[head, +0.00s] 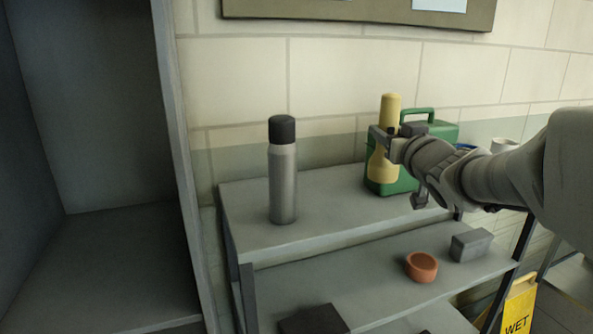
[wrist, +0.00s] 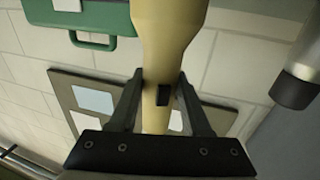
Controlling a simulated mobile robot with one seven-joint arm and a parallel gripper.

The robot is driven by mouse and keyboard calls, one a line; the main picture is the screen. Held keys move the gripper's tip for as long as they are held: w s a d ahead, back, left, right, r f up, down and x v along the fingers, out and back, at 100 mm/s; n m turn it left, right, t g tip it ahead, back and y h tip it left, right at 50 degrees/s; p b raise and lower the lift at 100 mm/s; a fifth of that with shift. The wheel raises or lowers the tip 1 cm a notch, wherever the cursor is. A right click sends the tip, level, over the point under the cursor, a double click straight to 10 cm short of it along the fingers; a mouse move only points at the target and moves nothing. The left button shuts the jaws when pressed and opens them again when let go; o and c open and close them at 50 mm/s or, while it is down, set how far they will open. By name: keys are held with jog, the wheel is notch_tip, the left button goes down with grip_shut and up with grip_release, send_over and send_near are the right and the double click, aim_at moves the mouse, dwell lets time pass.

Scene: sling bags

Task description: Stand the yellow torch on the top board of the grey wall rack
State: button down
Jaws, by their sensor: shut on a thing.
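The yellow torch (head: 383,167) is upright, with its narrower part up and its wider part down. My gripper (head: 387,141) is shut on its narrower part, and the wrist view shows my gripper (wrist: 160,85) with a finger on each side of the torch (wrist: 168,25). The torch is over the top board (head: 330,199) of the grey wall rack, in front of a green case (head: 414,187). Its lower end shows against the case, and I cannot tell whether it touches the board. My gripper hides part of the torch.
A grey flask with a black cap (head: 283,175) stands left on the top board. A white mug (head: 505,145) is at the right. The lower board holds an orange pot (head: 421,267) and a grey box (head: 471,245). The board between flask and case is clear.

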jog(key=w+a+f+b, duration=0.1)
jog(key=w+a+f, duration=0.4)
jog(key=a+f, duration=0.2)
jog(key=shift+a+f, duration=0.2)
jog(key=shift+f, duration=1)
jog(key=shift+w, duration=0.1)
jog(key=shift+f+b, duration=0.15)
jog(key=shift+b, duration=0.2)
jog(key=shift+c, duration=1.8)
grip_release()
